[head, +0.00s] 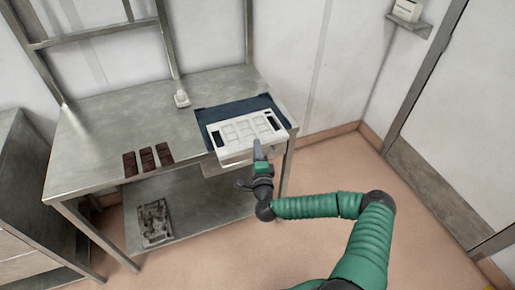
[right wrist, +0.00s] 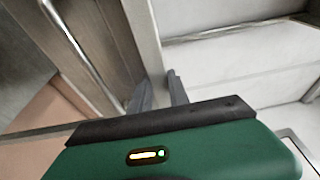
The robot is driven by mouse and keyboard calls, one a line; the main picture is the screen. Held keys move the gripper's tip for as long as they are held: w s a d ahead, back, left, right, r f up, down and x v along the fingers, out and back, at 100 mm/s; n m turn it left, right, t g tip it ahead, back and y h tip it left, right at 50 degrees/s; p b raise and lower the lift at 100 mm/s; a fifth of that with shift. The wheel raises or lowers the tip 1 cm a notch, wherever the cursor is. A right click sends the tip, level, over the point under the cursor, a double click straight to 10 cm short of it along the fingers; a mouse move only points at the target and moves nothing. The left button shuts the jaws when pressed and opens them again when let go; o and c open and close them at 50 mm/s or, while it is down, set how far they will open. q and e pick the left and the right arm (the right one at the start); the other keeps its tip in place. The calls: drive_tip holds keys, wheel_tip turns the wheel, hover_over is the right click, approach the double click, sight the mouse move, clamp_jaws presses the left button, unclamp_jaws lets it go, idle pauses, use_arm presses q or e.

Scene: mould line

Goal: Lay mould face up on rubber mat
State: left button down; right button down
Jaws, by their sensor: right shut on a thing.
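The mould (head: 238,132) is a pale rectangular plate with shallow cavities and a dark slot near each end. Its cavity face points up. It lies over the front part of the dark blue rubber mat (head: 213,115) at the right end of the steel table; I cannot tell whether it touches the mat. My right gripper (head: 258,149) is shut on the mould at its front edge. In the right wrist view, the fingertips (right wrist: 160,92) are beside a pale surface, probably the mould (right wrist: 235,65). My left gripper is not in view.
Three dark brown bars (head: 147,160) lie on the steel table (head: 105,127) at the front left. A grey tray (head: 154,222) with dark contents is on the lower shelf. The table's middle is clear.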

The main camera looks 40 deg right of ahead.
drive_tip(key=shift+d+f, duration=0.35)
drive_tip(key=shift+f, duration=0.05)
drive_tip(key=c, duration=1.2)
unclamp_jaws()
drive_tip(key=shift+d+f, duration=0.15)
drive_tip(key=shift+d, duration=0.15)
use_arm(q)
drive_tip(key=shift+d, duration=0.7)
use_arm(e)
drive_tip(key=shift+o, duration=0.2)
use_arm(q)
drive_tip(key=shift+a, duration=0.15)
use_arm(e)
drive_tip(key=shift+a, duration=0.15)
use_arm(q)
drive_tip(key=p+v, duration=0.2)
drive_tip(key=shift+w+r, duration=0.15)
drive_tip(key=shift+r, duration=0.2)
use_arm(e)
drive_tip(key=v, duration=1.5)
